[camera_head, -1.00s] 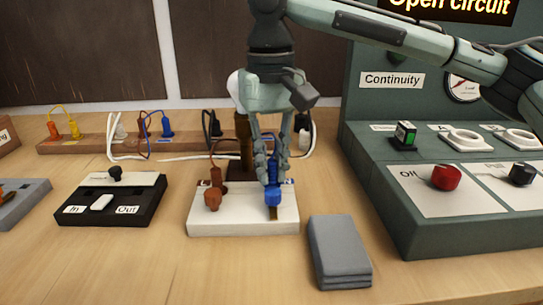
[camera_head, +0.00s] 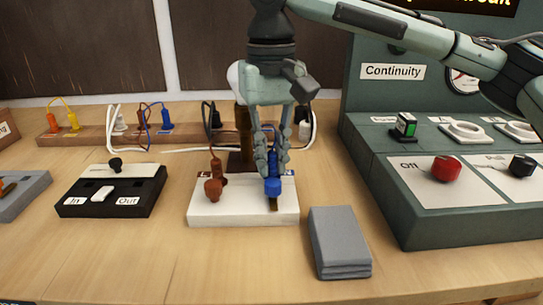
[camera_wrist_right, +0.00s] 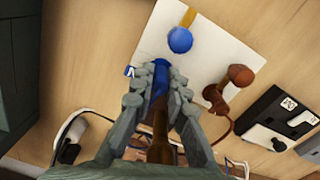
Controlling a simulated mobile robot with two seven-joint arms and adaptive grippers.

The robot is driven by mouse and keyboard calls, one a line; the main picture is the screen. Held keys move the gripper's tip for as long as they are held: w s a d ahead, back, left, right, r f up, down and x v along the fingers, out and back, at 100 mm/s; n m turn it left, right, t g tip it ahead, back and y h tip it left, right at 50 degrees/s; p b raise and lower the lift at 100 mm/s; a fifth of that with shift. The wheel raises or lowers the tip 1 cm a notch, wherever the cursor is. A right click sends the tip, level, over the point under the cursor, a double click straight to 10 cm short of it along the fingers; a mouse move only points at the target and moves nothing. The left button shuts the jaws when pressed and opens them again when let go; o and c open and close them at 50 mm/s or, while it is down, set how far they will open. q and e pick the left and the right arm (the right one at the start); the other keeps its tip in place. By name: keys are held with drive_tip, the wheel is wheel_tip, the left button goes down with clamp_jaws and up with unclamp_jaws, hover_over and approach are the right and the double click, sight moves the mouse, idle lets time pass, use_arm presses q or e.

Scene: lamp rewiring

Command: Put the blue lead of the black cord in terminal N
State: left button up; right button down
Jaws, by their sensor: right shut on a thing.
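The white terminal block (camera_head: 240,212) has a brown screw knob (camera_head: 213,190) on the left and a blue screw knob (camera_head: 273,187) on the right. A brown lead (camera_head: 217,168) stands upright behind the brown knob. My right gripper (camera_head: 273,168) is shut on the blue lead (camera_wrist_right: 160,78), held upright just behind the blue knob. I cannot tell whether the tip is inside the terminal. My left gripper is not in view.
A grey block (camera_head: 339,243) lies right of the terminal block. A black switch box (camera_head: 140,200) stands to the left. The tester console (camera_head: 430,225) with its knobs is at the right. A wooden rail (camera_head: 85,140) with several plugs runs behind. The front table is clear.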

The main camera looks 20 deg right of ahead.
drive_tip(key=shift+f, duration=0.1)
drive_tip(key=shift+f, duration=0.25)
drive_tip(key=shift+f, duration=0.15)
idle(0.3)
drive_tip(key=c, duration=1.4)
unclamp_jaws()
drive_tip(key=shift+c, duration=0.2)
